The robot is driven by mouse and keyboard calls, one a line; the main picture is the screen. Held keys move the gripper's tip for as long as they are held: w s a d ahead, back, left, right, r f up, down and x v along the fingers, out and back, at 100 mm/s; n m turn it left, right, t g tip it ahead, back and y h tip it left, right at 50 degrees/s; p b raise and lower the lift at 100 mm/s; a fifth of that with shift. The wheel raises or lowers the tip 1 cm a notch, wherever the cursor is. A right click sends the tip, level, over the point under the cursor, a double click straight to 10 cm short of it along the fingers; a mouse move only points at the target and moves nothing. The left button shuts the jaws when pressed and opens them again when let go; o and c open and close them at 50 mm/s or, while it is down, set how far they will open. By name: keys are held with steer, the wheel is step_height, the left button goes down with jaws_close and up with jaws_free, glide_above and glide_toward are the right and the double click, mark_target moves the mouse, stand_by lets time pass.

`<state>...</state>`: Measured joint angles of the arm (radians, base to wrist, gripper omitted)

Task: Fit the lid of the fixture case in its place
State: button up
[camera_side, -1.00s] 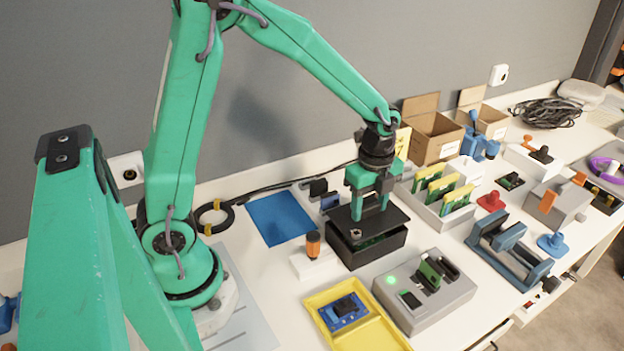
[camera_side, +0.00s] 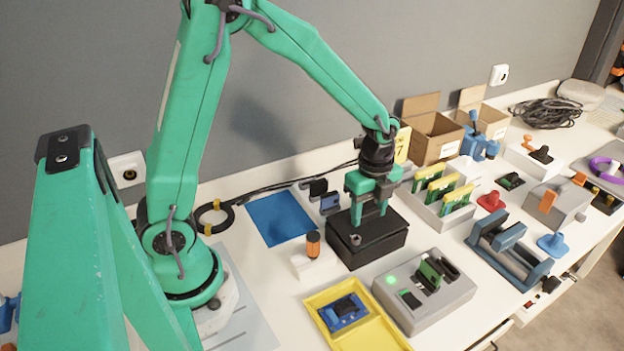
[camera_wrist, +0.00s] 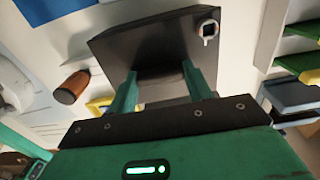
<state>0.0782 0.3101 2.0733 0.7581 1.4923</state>
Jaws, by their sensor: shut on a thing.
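The lid (camera_side: 385,228) is a flat black plate with a small round metal fitting at one corner. It lies level on the black fixture case (camera_side: 382,252) in the side view, with no clear gap showing between them. My gripper (camera_side: 369,218) points down over the middle of the lid and is shut on it. In the wrist view the green fingers of my gripper (camera_wrist: 161,78) stand on either side of the middle of the lid (camera_wrist: 135,42). The part between the fingertips is dark and hard to make out. The inside of the case is hidden.
An orange and black cylinder on a white block (camera_side: 313,262) stands close left of the case. A yellow tray (camera_side: 375,334) and a grey unit with a green light (camera_side: 440,302) lie in front. A rack of green boards (camera_side: 432,205) stands right, behind. A blue mat (camera_side: 280,218) lies left.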

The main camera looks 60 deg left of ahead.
steer(key=shift+f, duration=0.35)
steer(key=o, duration=1.1)
steer(key=shift+r, duration=3.9)
